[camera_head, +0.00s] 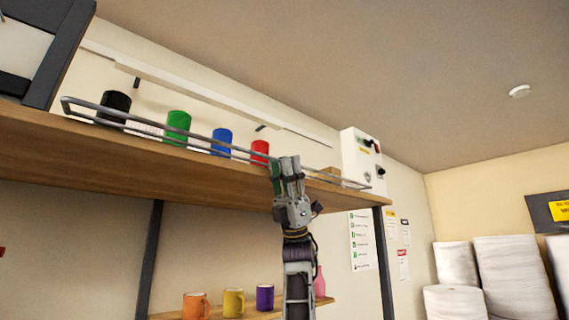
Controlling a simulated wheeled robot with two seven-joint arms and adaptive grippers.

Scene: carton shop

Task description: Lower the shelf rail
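The shelf rail (205,143) is a long grey metal bar loop along the front edge of the upper wooden shelf (120,156). It stands raised in front of the cups on that shelf. My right gripper (289,164) reaches up from below and overlaps the rail right of its middle. Its fingertips are at the rail's height. I cannot tell whether they touch the rail or are closed around it. My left gripper is not in view.
Black (114,106), green (178,126), blue (221,141) and red (260,151) cups stand behind the rail. A white control box (360,158) is at the right end. More mugs, including an orange one (195,305), stand on the lower shelf. White rolls (510,275) stand at right.

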